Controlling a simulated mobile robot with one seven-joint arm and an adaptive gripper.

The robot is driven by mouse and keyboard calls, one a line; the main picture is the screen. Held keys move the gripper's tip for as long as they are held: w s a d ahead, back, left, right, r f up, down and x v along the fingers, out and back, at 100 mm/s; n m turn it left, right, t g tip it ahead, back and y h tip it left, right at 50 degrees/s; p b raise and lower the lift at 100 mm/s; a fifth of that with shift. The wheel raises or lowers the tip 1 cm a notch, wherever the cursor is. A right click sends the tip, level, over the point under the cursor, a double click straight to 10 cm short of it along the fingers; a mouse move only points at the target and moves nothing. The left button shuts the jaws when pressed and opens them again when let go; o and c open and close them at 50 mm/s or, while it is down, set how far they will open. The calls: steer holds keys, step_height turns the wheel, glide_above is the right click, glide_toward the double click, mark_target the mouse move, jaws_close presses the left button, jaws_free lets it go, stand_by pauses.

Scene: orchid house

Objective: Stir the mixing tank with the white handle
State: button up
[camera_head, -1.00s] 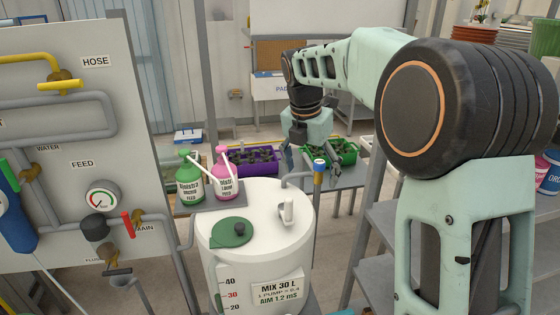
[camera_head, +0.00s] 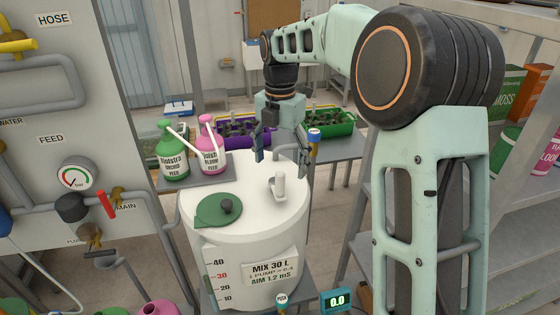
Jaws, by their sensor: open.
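The white mixing tank (camera_head: 235,238) stands upright in the middle, with a level scale and a label reading MIX 30 L on its front. A green lid (camera_head: 219,210) with a dark knob sits on the left of its top. The white handle (camera_head: 279,187) stands up from the right of the top. My gripper (camera_head: 281,160) is open and empty, pointing down. In the picture its fingers are just above and behind the handle, and they appear apart from it. The handle's lower end inside the tank is hidden.
Green (camera_head: 172,155) and pink (camera_head: 210,150) pump bottles stand behind the tank at left. Purple (camera_head: 235,133) and green (camera_head: 328,122) plant trays lie behind. A pipe panel (camera_head: 60,120) is at left, shelves (camera_head: 510,170) at right.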

mark_target(281, 184)
steer(key=shift+f, duration=0.15)
steer(key=shift+f+b, duration=1.9)
steer(key=shift+f, duration=1.8)
jaws_close()
steer(key=shift+w+d+r, duration=0.1)
